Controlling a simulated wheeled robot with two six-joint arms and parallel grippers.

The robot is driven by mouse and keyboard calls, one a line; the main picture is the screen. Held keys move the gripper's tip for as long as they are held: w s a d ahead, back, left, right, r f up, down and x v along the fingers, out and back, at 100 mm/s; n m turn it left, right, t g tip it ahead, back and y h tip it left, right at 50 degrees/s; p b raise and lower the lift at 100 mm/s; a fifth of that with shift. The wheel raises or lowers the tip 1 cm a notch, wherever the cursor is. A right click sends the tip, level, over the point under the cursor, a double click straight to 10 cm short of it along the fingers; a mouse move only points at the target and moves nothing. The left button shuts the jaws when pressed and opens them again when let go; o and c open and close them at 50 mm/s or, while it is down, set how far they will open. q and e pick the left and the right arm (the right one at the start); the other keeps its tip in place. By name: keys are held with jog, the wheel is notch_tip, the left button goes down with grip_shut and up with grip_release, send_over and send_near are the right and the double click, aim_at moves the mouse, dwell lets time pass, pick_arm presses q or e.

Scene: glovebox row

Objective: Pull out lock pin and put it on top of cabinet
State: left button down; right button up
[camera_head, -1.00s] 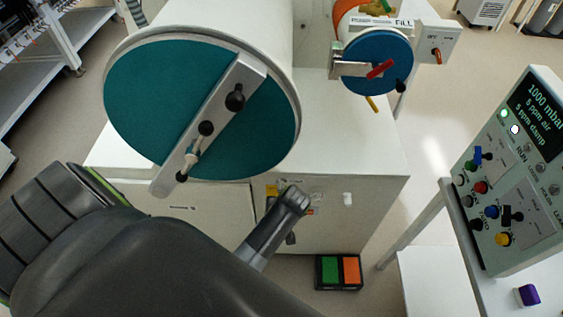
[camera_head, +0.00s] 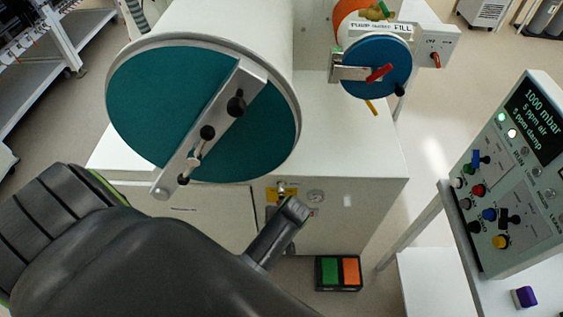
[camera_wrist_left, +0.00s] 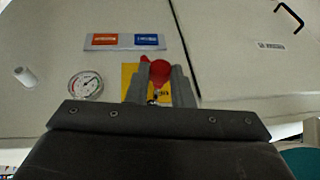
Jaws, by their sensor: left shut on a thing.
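The lock pin shows as a red knob (camera_wrist_left: 159,72) in the left wrist view, in front of a yellow label (camera_wrist_left: 131,80) on the cabinet front. My left gripper (camera_wrist_left: 160,84) is shut on it, with one finger on each side. The pin's shaft is mostly hidden, and I cannot tell whether it is still seated. In the head view my left gripper (camera_head: 294,208) is at the upper cabinet front, just below and right of the yellow label (camera_head: 271,195). The white cabinet (camera_head: 350,155) has a bare top area right of the big cylinder. My right gripper is not in view.
The big cylinder with a teal door (camera_head: 145,110) and a metal bar stands over the cabinet's left. A small blue port (camera_head: 372,85) is behind. A round gauge (camera_head: 316,196) is on the front. A pedal box (camera_head: 339,287) is on the floor; a control panel (camera_head: 520,190) is right.

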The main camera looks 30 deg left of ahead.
pick_arm(q)
jog(key=s+d, duration=0.1)
jog(key=s+p, duration=0.1)
jog(key=s, duration=0.1)
jog(key=shift+d, duration=0.35)
jog(key=shift+f, duration=0.1)
dwell(0.3)
